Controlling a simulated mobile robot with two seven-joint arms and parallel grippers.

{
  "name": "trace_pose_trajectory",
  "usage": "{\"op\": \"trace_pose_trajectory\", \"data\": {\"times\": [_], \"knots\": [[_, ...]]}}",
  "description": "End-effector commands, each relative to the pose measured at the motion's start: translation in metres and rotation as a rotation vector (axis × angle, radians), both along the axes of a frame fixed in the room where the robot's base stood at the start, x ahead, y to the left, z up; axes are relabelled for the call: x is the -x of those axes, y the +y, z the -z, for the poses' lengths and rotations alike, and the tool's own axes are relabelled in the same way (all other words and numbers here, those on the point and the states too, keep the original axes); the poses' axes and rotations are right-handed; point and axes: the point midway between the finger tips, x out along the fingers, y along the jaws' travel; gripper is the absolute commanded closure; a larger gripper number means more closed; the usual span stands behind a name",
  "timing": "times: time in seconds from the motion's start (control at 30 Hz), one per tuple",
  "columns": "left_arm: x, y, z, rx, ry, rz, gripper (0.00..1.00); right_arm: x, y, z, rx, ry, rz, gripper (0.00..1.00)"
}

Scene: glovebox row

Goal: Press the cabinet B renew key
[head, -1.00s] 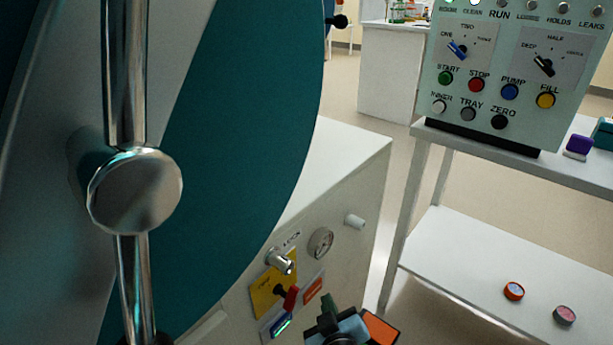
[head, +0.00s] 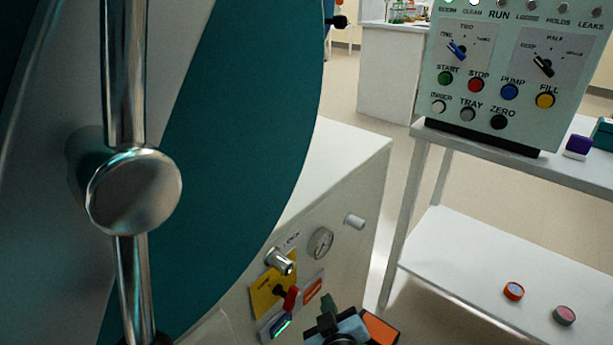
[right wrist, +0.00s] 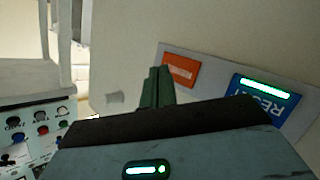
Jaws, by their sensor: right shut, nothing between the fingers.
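The low white cabinet front carries a pale strip with an orange key (head: 313,288) and a blue key (head: 280,325) with a lit green bar. In the right wrist view the orange key (right wrist: 180,70) and the blue key (right wrist: 264,99) show close up. The blue key's lettering is upside down and starts with "RE"; the rest is partly hidden by my gripper body. The orange key's small text is unreadable. My right gripper (head: 326,303) is shut and empty, just right of the strip in the head view. Its green fingers (right wrist: 158,75) appear beside the orange key; contact cannot be told. My left gripper is out of view.
A yellow plate (head: 266,297) with a red-tipped lever, a metal knob (head: 280,261) and a gauge (head: 320,243) sit near the keys. A large teal round door (head: 240,110) fills the left. A control box (head: 500,75) stands on a white table at right.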

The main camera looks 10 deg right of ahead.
Motion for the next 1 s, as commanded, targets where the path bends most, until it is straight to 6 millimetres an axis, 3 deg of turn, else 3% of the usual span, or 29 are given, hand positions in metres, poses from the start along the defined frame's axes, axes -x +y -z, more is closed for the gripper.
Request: {"op": "trace_pose_trajectory", "data": {"times": [1.0], "knots": [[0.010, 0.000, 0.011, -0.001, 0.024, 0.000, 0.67, -0.014, 0.008, 0.007, 0.000, 0.000, 0.000, 1.00]]}}
